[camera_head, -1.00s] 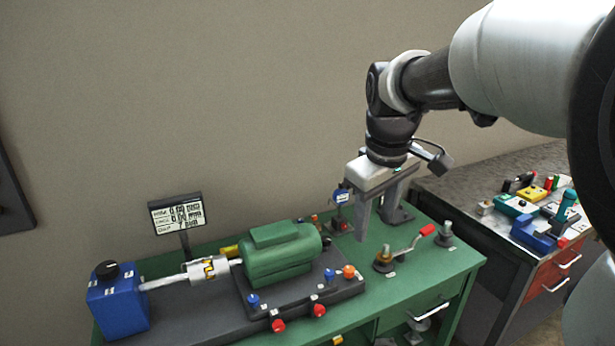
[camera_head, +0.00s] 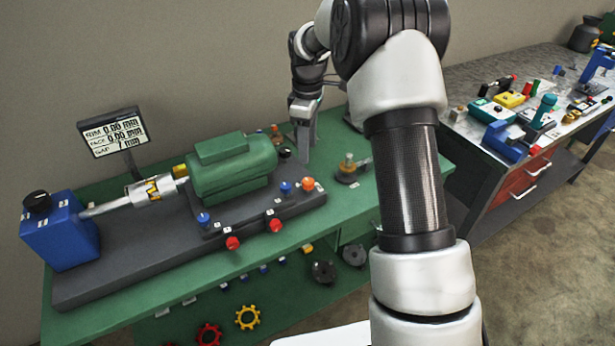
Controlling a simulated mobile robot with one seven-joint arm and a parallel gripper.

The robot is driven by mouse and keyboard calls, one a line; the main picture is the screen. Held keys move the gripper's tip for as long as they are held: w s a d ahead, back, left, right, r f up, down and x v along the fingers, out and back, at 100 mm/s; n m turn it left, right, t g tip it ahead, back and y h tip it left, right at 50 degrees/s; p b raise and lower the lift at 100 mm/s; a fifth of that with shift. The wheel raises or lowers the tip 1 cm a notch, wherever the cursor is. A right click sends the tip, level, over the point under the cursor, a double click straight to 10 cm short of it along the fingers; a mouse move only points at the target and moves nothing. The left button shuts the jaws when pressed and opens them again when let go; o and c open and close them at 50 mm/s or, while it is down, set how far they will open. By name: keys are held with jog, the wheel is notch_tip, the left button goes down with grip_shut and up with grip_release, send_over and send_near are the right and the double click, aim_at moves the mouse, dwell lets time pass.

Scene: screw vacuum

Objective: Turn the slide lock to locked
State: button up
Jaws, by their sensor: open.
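My gripper (camera_head: 303,150) points down just beyond the right end of the green motor (camera_head: 230,165), close over the green bench. One finger shows clearly; the other is mostly hidden, and no object shows between them. Small fittings with red and black parts (camera_head: 277,140) stand just left of the finger, partly hidden behind the motor. I cannot tell which fitting is the slide lock, or its position. The motor sits on a dark plate with red knobs (camera_head: 276,225), blue knobs (camera_head: 204,219) and an orange knob (camera_head: 308,184).
A blue box with a black knob (camera_head: 60,242) and a display (camera_head: 112,131) stand at the left. A brass-coloured post (camera_head: 348,165) stands right of the gripper. My arm hides the bench's right part. A grey side bench (camera_head: 470,75) holds several tools.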

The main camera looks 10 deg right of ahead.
aim_at(308, 181)
notch_tip(308, 181, down, 12)
jog(key=shift+r, duration=0.15)
jog(key=shift+c, duration=0.4)
jog(key=c, duration=1)
